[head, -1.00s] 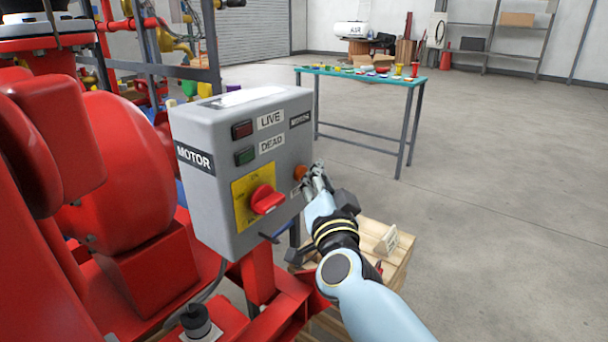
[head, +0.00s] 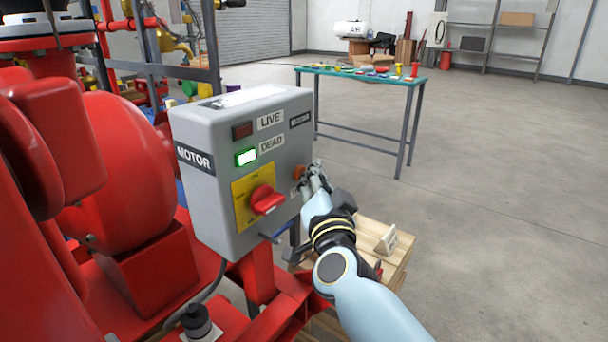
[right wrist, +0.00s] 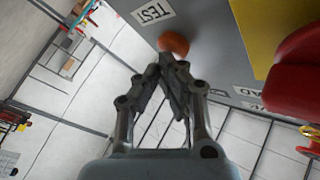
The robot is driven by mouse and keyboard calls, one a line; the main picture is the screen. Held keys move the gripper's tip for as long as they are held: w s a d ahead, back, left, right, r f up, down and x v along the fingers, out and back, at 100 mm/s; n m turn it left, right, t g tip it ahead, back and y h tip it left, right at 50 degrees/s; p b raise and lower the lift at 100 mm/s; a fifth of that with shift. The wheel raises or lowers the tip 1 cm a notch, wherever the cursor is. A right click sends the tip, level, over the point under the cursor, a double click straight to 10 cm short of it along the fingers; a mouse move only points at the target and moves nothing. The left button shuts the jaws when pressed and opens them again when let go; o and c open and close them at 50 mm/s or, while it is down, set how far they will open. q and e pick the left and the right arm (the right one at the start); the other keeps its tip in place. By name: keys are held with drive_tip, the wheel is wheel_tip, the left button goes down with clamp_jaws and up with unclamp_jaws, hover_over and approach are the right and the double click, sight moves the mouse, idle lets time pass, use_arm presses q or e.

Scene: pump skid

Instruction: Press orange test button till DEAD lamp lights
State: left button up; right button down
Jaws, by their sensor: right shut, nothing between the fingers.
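The grey motor control box (head: 215,215) stands on a red post in the head view. Its DEAD lamp (head: 246,157) glows bright green-white; the LIVE lamp (head: 242,131) is dark. The orange test button (head: 299,172) is at the right of the front face, partly hidden by my right gripper (head: 309,171). In the right wrist view the button (right wrist: 173,44) sits beside a TEST label (right wrist: 153,12). My right gripper (right wrist: 166,62) is shut and empty, its tips at the button's edge; contact is hard to tell. My left gripper is not in view.
A red rotary switch (head: 265,200) on a yellow plate sits left of the button. Red pump machinery (head: 120,160) fills the left. A wooden pallet (head: 372,238) lies below my right arm. A green-topped table (head: 350,75) stands behind; the floor at right is clear.

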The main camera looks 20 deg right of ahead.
drive_tip(key=shift+s+d, duration=0.35)
drive_tip(key=shift+s, duration=0.35)
drive_tip(key=s+d, duration=0.1)
drive_tip(key=s+p, duration=0.1)
drive_tip(key=s, duration=0.1)
drive_tip(key=s+d, duration=0.1)
drive_tip(key=shift+s+d+p, duration=0.15)
drive_tip(key=shift+d+p, duration=0.15)
drive_tip(key=shift+p, duration=0.1)
drive_tip(key=shift+f, duration=0.1)
idle(0.4)
